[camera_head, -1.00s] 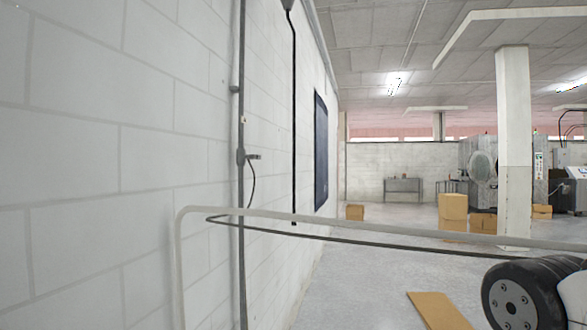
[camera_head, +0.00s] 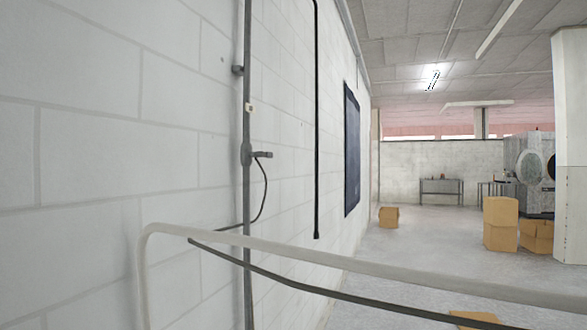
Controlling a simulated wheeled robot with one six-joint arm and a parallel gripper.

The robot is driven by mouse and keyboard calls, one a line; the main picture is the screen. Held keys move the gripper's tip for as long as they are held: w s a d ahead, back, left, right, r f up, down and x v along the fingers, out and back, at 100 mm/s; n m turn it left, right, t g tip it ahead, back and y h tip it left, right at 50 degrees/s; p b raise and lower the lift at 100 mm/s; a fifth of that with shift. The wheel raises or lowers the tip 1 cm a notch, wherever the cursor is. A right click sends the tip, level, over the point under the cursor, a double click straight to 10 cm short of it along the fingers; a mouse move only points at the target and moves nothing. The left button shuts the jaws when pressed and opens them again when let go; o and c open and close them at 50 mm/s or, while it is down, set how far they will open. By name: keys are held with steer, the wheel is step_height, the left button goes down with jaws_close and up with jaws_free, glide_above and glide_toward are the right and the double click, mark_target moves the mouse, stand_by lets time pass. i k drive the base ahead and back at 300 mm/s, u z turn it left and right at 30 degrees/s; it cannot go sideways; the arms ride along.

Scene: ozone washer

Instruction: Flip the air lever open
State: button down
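A grey vertical pipe (camera_head: 247,110) runs up the white block wall left of centre. A small grey valve body with a short lever (camera_head: 262,154) sits on it at mid height. The lever sticks out to the right, away from the pipe. A thin dark hose (camera_head: 264,195) hangs from the valve and curves down behind the pipe. My gripper is not in view, and nothing touches the lever.
A pale rail (camera_head: 340,259) crosses the foreground with a dark cable (camera_head: 300,285) beside it. A black hanging hose (camera_head: 316,130) and dark board (camera_head: 352,148) are farther along the wall. Boxes (camera_head: 500,223) and a pillar (camera_head: 570,160) stand right; open floor lies between.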

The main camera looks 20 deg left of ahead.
mark_target(260, 154)
steer(key=u, duration=0.45)
steer(key=i, duration=0.8)
steer(key=u, duration=0.6)
